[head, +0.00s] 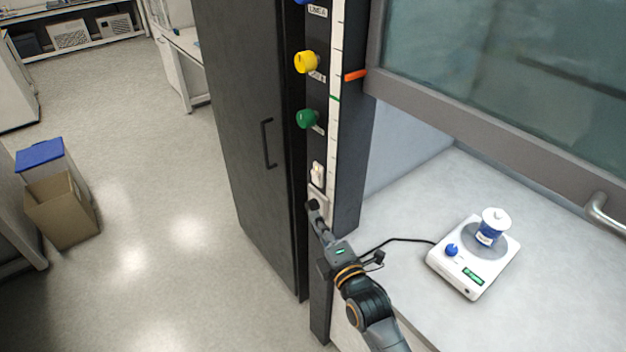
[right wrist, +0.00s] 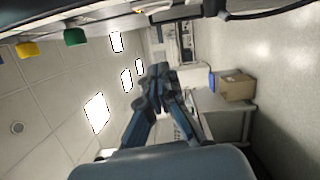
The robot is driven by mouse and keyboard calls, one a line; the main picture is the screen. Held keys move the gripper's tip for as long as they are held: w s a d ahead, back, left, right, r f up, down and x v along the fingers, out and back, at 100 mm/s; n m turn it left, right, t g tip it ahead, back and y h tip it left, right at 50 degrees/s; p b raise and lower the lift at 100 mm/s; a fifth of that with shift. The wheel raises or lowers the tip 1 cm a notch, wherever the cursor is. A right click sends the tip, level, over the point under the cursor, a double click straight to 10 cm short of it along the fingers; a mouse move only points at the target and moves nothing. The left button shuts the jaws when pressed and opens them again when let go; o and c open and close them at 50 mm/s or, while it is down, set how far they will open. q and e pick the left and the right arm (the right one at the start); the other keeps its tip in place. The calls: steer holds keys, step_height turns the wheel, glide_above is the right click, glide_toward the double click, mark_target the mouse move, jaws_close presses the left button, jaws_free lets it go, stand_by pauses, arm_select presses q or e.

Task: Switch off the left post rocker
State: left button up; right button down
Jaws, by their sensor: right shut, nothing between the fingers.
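The left post (head: 320,262) is a dark upright column at the left side of the hood. A white rocker switch (head: 317,173) sits on its front face, below the green knob. A second pale plate (head: 319,199) sits just under it, partly covered by my gripper. My right gripper (head: 312,206) is shut and empty, its tip at the lower plate, just below the rocker. I cannot tell whether it touches the plate. The rocker's position is too small to read. My left gripper is not in view.
A yellow knob (head: 306,62) and a green knob (head: 307,119) stick out of the post above the rocker. A dark cabinet (head: 245,130) stands left. The raised sash (head: 480,131) hangs over the worktop, where a white stirrer (head: 463,279) carries a white-and-blue container (head: 491,228).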

mark_target(315, 179)
arm_select(q)
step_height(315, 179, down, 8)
steer(key=b, duration=0.7)
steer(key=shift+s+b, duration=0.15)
steer(key=shift+b, duration=0.25)
arm_select(e)
steer(key=w, duration=1.1)
steer(key=shift+w+a+r, duration=0.2)
steer(key=shift+w+r, duration=0.1)
steer(key=shift+r, duration=0.05)
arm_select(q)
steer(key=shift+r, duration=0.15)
